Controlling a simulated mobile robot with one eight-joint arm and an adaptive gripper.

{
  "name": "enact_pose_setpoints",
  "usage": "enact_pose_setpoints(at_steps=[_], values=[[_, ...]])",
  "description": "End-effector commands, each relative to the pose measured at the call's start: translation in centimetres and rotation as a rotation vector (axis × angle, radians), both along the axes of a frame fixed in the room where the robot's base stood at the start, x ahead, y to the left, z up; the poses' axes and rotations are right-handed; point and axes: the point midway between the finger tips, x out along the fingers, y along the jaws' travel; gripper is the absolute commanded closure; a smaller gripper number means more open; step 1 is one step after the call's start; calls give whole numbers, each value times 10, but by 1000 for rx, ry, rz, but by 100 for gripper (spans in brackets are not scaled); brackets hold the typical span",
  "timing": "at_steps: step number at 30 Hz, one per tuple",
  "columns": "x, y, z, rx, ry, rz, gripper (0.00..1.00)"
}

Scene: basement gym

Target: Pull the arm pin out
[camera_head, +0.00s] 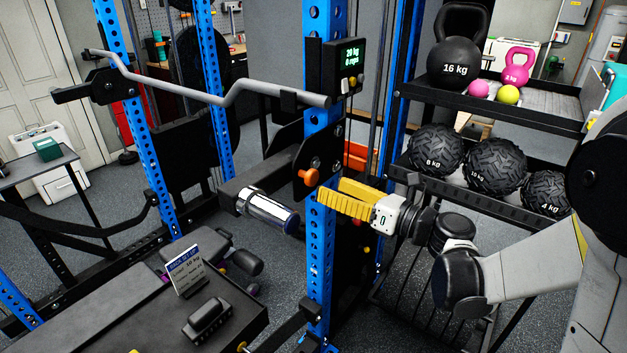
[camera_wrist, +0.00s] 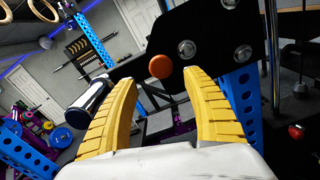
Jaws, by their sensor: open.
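The arm pin shows as an orange round knob (camera_head: 308,176) on a black plate bracket at the blue upright. In the wrist view the knob (camera_wrist: 160,66) is ahead, near the middle between the fingertips and slightly beyond them. My gripper (camera_head: 330,193) has yellow ribbed fingers and is just right of and below the knob in the head view. In the wrist view my gripper (camera_wrist: 160,80) is open with nothing between its fingers. The fingers look apart from the knob. The pin's shaft is hidden behind the knob.
A black arm with a chrome sleeve (camera_head: 266,208) juts out left of the upright (camera_head: 322,130). The black plate (camera_wrist: 215,35) has several bolts. A cranked bar (camera_head: 205,94) lies above. A ball rack (camera_head: 490,195) stands right; a bench (camera_head: 130,310) is front left.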

Motion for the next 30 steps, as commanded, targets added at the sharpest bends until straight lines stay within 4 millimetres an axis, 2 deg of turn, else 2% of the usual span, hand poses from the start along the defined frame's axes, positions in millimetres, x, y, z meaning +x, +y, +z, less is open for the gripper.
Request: enact_pose_setpoints(at_steps=[3, 9, 21, 23, 27, 30], values=[[15, 21, -2, -1, -1, 3, 42], [33, 42, -2, -1, 0, 1, 42], [38, 49, 0, -1, -1, -1, 42], [38, 49, 0, -2, -1, -1, 59], [38, 49, 0, -2, -1, -1, 100], [38, 49, 0, -2, -1, -1, 100]])
